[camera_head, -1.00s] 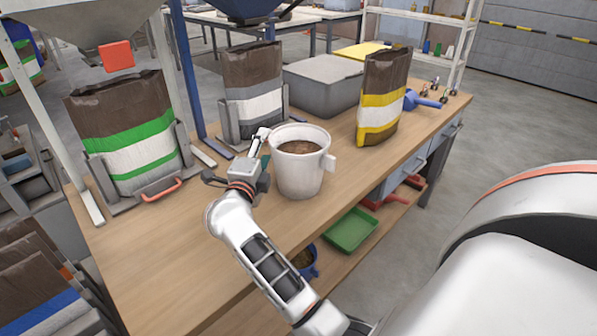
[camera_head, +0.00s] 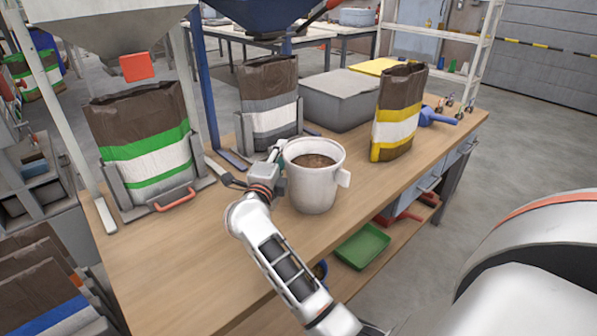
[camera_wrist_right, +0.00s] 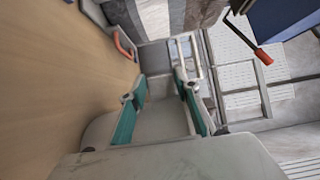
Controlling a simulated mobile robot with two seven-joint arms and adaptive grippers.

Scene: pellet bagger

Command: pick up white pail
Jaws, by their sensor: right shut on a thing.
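The white pail (camera_head: 314,188), with brown pellets in it, stands upright on the wooden bench. A lug shows on its right side in the head view. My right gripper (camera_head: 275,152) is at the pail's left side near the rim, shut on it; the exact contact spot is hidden. In the right wrist view, the teal-padded fingers of my right gripper (camera_wrist_right: 160,112) show, with a pale grey surface between them. I cannot tell which part of the pail that is. My left gripper is not in view.
A green-striped bag (camera_head: 145,150) stands in a holder at left, and a grey-striped bag (camera_head: 268,100) behind the pail. A yellow-striped bag (camera_head: 397,115) and a grey bin (camera_head: 340,98) stand right of it. The bench (camera_head: 225,255) is clear in front.

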